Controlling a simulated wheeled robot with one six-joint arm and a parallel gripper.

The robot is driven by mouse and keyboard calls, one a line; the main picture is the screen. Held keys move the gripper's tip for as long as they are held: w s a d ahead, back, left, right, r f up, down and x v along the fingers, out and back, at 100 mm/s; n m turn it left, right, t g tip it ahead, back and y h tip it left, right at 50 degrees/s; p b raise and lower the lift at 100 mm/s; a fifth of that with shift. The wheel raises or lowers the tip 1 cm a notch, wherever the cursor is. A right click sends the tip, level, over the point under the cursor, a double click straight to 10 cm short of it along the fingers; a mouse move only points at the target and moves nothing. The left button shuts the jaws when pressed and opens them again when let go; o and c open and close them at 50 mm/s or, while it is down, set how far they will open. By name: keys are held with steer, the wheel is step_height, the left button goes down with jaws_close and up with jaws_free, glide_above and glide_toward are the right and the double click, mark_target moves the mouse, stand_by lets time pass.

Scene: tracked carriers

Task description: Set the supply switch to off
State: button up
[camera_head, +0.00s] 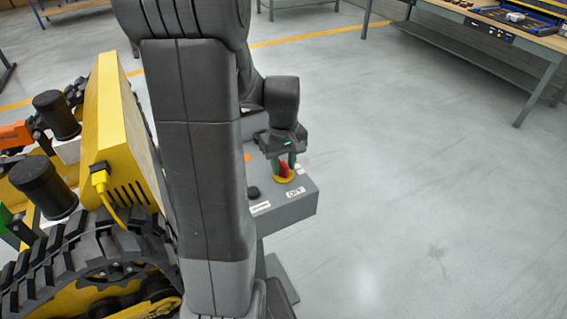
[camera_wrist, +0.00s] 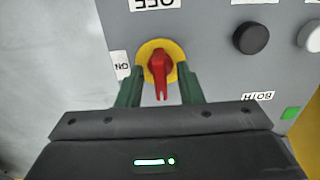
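The supply switch is a red knob (camera_wrist: 158,70) on a yellow disc (camera_wrist: 146,49), on a grey control box (camera_wrist: 210,30). In the wrist view, an upside-down OFF label (camera_wrist: 154,4) is above the knob and an ON label (camera_wrist: 122,65) is to its left. The knob's long red part points down in that view, away from OFF; I cannot tell which end is its pointer. My gripper (camera_wrist: 160,78) is open, with one green finger on each side of the knob and visible gaps. The head view also shows my gripper (camera_head: 282,163) over the knob (camera_head: 285,169).
The box carries a black button (camera_wrist: 250,38), a white button (camera_wrist: 311,37), a BOTH label (camera_wrist: 258,96) and a green patch (camera_wrist: 291,113). A yellow tracked carrier (camera_head: 110,130) with a cable stands left of the box. A workbench (camera_head: 490,25) is back right; the floor (camera_head: 430,190) between is clear.

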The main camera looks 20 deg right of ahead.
mark_target(283, 163)
step_height(283, 163, up, 14)
steer(key=shift+f, duration=0.15)
stand_by(0.6)
stand_by(0.3)
step_height(283, 163, down, 14)
steer(key=shift+r, duration=0.1)
stand_by(0.5)
